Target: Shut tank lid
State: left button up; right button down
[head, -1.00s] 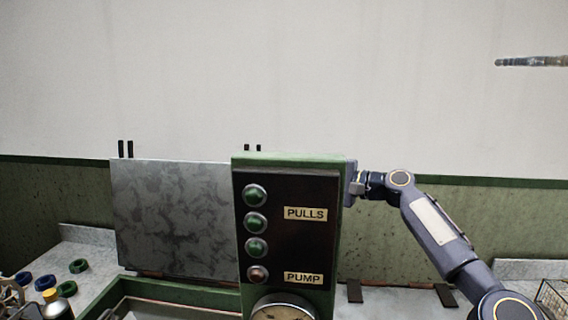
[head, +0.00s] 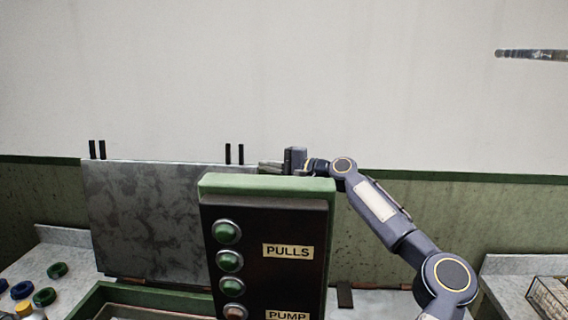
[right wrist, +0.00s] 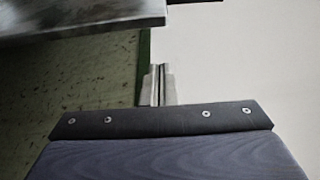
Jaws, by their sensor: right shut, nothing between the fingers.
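The tank lid (head: 150,220), a mottled grey metal sheet, stands upright and open behind the green-rimmed tank (head: 95,298) at left. Two pairs of black prongs rise at its top edge. My right gripper (head: 268,166) is shut and empty, behind the top of the control box, close to the lid's upper right corner. In the right wrist view the closed fingertips (right wrist: 160,84) point towards the wall, and the lid's edge (right wrist: 85,22) crosses the upper left, apart from them. The control box hides the lid's lower right part. My left gripper is out of view.
The control box (head: 265,230), with green buttons and PULLS and PUMP labels, stands in front of the lid's right side. Coloured rings (head: 57,270) lie on the left counter. A wire basket (head: 548,297) is at far right.

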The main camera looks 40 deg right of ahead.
jog(key=shift+s+a+r, duration=0.15)
jog(key=shift+s+a, duration=0.45)
jog(key=shift+a, duration=0.2)
jog(key=shift+s+a+r, duration=0.15)
jog(key=shift+s+a, duration=0.4)
jog(key=shift+a, duration=0.2)
